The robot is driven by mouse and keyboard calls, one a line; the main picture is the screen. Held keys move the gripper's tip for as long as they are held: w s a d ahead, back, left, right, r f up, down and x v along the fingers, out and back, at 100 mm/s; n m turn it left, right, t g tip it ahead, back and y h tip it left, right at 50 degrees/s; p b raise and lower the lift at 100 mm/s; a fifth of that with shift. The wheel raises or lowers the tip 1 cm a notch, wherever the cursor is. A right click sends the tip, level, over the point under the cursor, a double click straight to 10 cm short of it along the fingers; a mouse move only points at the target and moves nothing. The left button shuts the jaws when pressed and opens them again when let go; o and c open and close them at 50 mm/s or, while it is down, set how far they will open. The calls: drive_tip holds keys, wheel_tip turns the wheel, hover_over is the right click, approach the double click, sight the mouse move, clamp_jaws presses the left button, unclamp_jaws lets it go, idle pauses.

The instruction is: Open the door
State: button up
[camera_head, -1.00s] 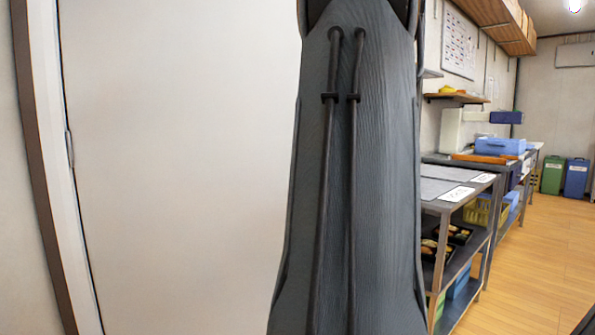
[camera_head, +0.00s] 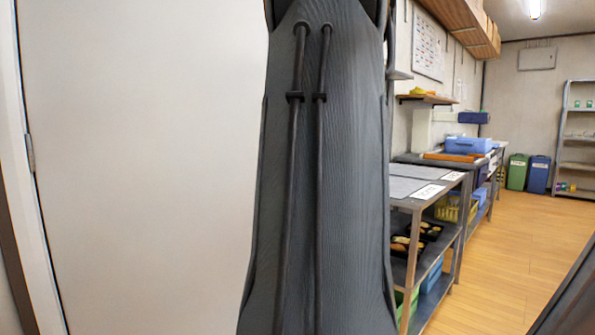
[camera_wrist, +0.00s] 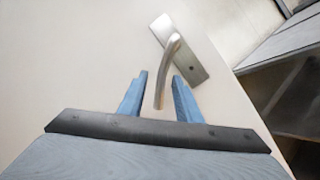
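The white door (camera_head: 140,160) fills the left of the head view, with a hinge (camera_head: 30,152) by its left edge. My dark arm covers its right side, so the handle is hidden there. In the wrist view the door (camera_wrist: 90,60) carries a silver lever handle (camera_wrist: 173,48) on a tilted metal plate (camera_wrist: 190,66). My gripper (camera_wrist: 160,76) is open, its two blue fingers apart. The lever's free end lies between the fingers in the picture, with a gap on each side. I cannot tell whether the door is ajar.
A metal worktable (camera_head: 412,203) with trays and bins stands right of my arm. A wooden wall shelf (camera_head: 428,99) hangs above it. Green (camera_head: 517,172) and blue (camera_head: 538,175) bins stand at the back. The wooden floor (camera_head: 500,270) on the right is clear.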

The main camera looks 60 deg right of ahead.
drive_tip(key=v, duration=0.6)
